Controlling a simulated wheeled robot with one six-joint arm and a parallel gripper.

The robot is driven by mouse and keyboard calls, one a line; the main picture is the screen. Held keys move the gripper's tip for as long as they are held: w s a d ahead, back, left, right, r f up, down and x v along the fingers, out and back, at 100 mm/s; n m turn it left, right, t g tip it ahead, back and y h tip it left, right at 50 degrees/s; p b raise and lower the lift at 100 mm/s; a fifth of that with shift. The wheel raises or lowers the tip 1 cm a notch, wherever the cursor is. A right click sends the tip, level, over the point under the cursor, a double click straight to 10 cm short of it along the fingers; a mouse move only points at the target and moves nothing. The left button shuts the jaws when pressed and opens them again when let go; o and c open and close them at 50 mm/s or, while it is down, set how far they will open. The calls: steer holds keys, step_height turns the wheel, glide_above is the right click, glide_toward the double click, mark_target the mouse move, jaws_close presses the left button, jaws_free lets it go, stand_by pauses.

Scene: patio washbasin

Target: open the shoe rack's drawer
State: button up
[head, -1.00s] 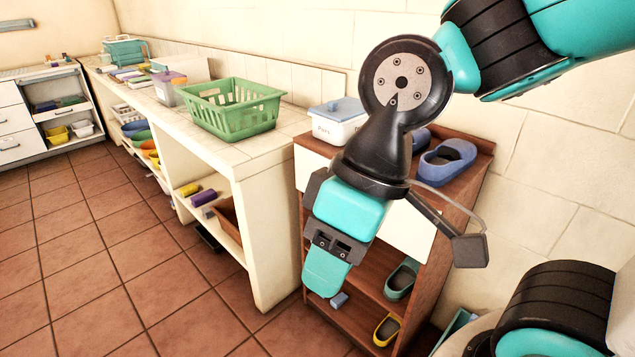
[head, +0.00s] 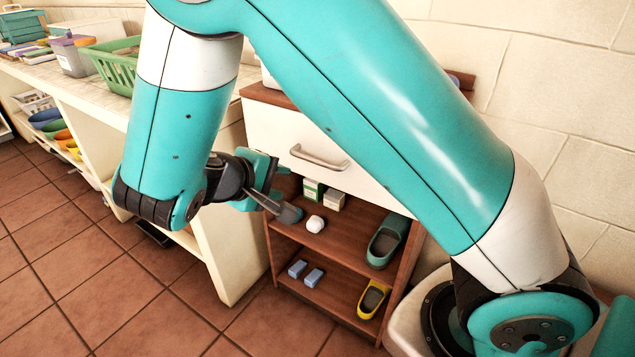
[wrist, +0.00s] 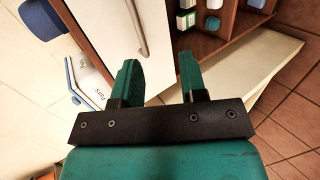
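The shoe rack (head: 340,243) is a brown wooden unit with open shelves below a white drawer front (head: 268,128). The drawer looks shut. Its metal bar handle (head: 319,160) shows in the head view, and the handle also shows in the wrist view (wrist: 138,25). My gripper (head: 270,192) is left of and below the handle in the head view, partly hidden by my arm. In the wrist view my gripper (wrist: 161,75) is open and empty. Its two fingers are spread near the drawer's edge, apart from the handle. My arm covers the drawer's right part in the head view.
A teal shoe (head: 388,242), a yellow shoe (head: 373,298) and small boxes stand on the rack's shelves. A white counter (head: 235,255) with a green basket (head: 112,68) stands at left. Tiled floor in front is clear.

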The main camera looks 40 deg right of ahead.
step_height(320, 180, down, 2)
steer(key=t+h, duration=0.1)
steer(key=h, duration=0.1)
steer(key=t+h+b, duration=0.1)
steer(key=h+b, duration=0.1)
steer(key=b, duration=0.9)
glide_toward(315, 162)
steer(key=d+f, duration=0.1)
steer(key=d, duration=0.1)
steer(key=x, duration=0.5)
steer(key=b+x, duration=0.1)
steer(key=x, duration=0.2)
steer(key=shift+w+d+r, duration=0.2)
steer(key=shift+w+d, duration=0.05)
steer(key=shift+w, duration=0.2)
jaws_close()
